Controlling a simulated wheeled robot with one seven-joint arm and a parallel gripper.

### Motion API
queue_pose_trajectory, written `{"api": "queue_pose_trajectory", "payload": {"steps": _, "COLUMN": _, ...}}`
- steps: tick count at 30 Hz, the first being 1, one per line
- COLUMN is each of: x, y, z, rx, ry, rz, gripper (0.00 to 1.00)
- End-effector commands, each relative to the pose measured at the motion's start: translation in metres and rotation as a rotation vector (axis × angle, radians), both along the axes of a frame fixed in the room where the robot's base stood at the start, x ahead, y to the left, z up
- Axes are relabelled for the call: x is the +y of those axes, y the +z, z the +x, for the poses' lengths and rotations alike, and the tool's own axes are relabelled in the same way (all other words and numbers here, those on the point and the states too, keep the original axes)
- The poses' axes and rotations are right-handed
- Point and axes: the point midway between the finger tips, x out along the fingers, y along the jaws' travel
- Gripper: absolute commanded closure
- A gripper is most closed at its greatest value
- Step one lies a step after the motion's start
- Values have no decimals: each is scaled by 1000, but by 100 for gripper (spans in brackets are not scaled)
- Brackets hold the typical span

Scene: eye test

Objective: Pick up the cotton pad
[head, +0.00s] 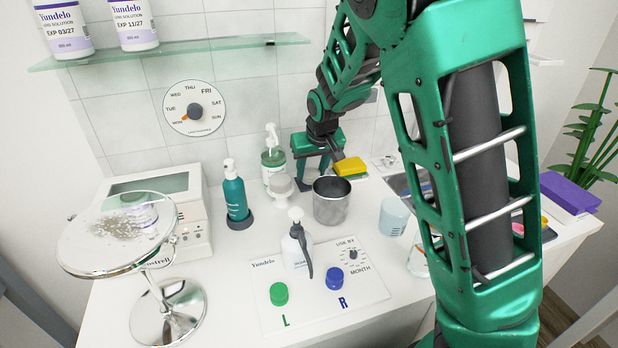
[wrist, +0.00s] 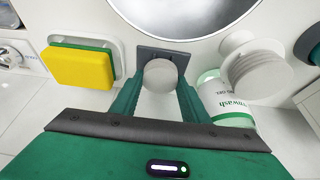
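The cotton pad (wrist: 160,74) shows in the wrist view as a small round off-white disc. It lies between the two green fingers of my gripper (wrist: 161,82), with no clear gap on either side. A dark grey square tile (wrist: 146,53) is behind and under it; whether the pad rests on the tile or is just above it, I cannot tell. In the head view my gripper (head: 314,177) points down at the counter behind the metal cup, with the dark tile (head: 303,185) at its tips. The pad is hidden there.
A metal cup (head: 332,205), a white pedestal dish (head: 281,187) and a green-labelled pump bottle (head: 273,163) stand close around my gripper. A yellow sponge (wrist: 80,67) is close on the other side. A teal bottle (head: 235,195) stands farther left.

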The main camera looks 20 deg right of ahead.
Motion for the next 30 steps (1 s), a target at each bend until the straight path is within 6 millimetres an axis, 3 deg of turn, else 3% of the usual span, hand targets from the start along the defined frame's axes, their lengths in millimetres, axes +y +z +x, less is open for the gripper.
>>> {"api": "queue_pose_trajectory", "payload": {"steps": 19, "x": -1, "y": 8, "z": -8, "rx": -1, "ry": 0, "rz": 2, "gripper": 83}}
{"api": "queue_pose_trajectory", "payload": {"steps": 30, "x": -1, "y": 82, "z": -7, "rx": -4, "ry": 0, "rz": 3, "gripper": 83}}
